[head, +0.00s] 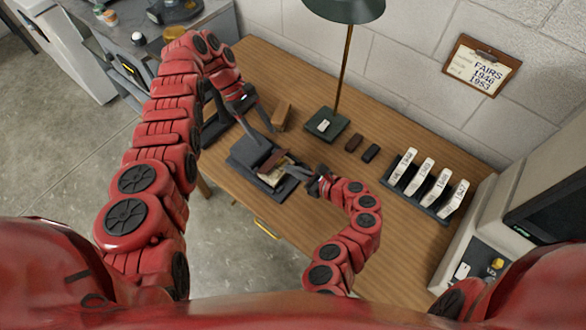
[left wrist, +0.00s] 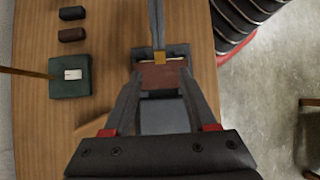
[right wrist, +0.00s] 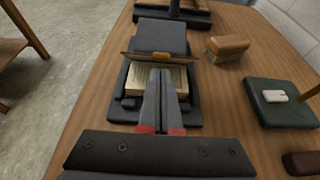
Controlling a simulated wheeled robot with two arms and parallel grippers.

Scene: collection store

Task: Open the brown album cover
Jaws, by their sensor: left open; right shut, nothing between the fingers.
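The album lies on a dark grey cradle (head: 243,152) on the wooden desk. Its brown cover (head: 273,159) is partly raised, with pale pages (right wrist: 140,82) showing under it. In the right wrist view the cover (right wrist: 130,54) appears nearly edge-on, with a gold tab (right wrist: 162,57) at its edge. My right gripper (head: 296,171) is shut and empty, its tips over the pages close to the tab; whether they touch the cover is unclear. My left gripper (head: 267,138) is open above the cradle, its fingers on either side of the brown cover (left wrist: 160,77) in the left wrist view.
A tan block (head: 282,116) stands behind the cradle. A lamp's green base (head: 327,125) with a white switch is further right, beside two small dark blocks (head: 354,142). A rack of labelled files (head: 425,185) stands at right. Bare desk lies between.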

